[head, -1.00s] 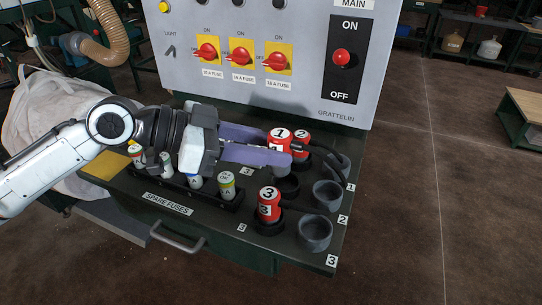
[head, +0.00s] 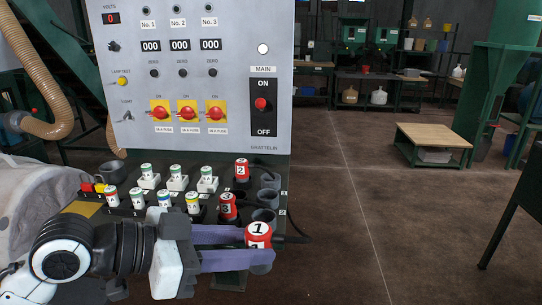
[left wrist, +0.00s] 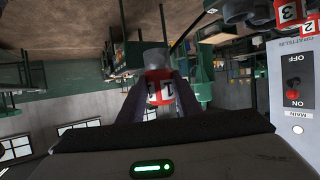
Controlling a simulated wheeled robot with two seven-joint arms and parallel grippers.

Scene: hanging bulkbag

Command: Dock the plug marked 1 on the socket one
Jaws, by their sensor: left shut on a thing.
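My left gripper (head: 262,246) is shut on the red-and-white plug marked 1 (head: 258,232). Socket two (head: 265,198) stands nearer. A third cup (head: 264,215) is partly hidden behind plug 1. My right gripper is out of view.
Plug 2 (head: 241,170) and plug 3 (head: 228,206) stand in holders left of the cups. Several fuses (head: 177,178) stand farther left. The grey control panel (head: 200,80) rises behind.

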